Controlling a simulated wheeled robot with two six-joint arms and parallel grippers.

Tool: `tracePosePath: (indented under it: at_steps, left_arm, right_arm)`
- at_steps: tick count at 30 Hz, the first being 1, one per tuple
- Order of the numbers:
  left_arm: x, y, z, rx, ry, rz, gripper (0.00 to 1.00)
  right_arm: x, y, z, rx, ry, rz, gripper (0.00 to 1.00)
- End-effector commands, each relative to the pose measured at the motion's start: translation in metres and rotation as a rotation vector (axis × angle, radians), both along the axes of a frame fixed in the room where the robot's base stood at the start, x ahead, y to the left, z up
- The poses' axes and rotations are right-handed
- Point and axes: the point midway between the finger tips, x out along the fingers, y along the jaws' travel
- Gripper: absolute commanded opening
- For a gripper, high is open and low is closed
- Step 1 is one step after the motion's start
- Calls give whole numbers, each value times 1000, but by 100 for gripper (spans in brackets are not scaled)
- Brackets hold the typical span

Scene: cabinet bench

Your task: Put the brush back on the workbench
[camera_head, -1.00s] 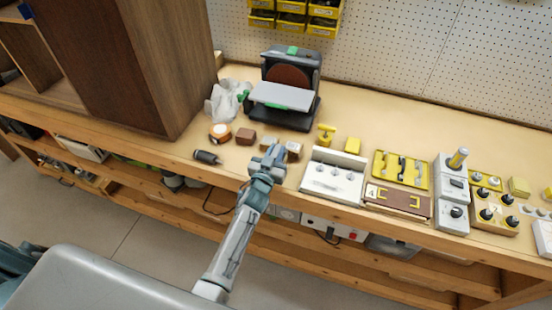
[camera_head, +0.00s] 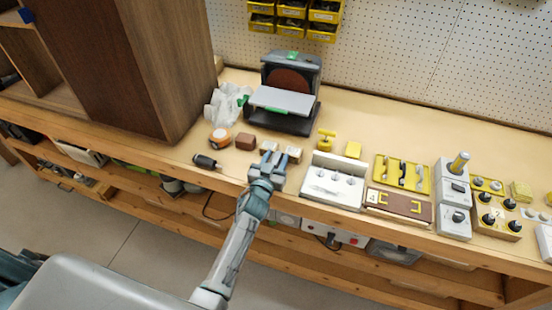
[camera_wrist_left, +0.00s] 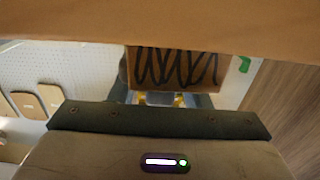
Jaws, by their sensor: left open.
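My left gripper (camera_head: 268,160) reaches over the front edge of the workbench (camera_head: 400,130). Its fingers are apart, with their tips beside two small beige-grey blocks (camera_head: 294,153). I see nothing clearly held between them. I cannot make out the brush for certain in either view. A dark, short cylindrical thing (camera_head: 205,161) lies near the front edge, left of the gripper; I cannot tell what it is. The left wrist view shows a brown face with black wavy lines (camera_wrist_left: 175,68) beyond the dark gripper body. My right gripper is out of view.
A disc sander (camera_head: 290,95) stands behind the gripper. An orange-and-white round thing (camera_head: 219,139) and a brown block (camera_head: 245,141) lie left of it. A white box with knobs (camera_head: 332,183) is close on the right. A wooden cabinet (camera_head: 140,70) stands at left.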

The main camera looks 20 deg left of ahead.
Motion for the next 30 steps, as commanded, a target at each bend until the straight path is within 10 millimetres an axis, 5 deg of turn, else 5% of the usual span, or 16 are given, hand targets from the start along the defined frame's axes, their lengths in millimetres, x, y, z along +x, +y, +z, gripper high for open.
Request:
tracePosePath:
  at_steps: [15, 30]
  left_arm:
    - [-100, 3, -2, -1, 4, 1, 43]
    - [-119, 4, -5, -1, 9, 0, 43]
  right_arm:
    - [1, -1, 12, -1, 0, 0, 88]
    - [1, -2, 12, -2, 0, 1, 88]
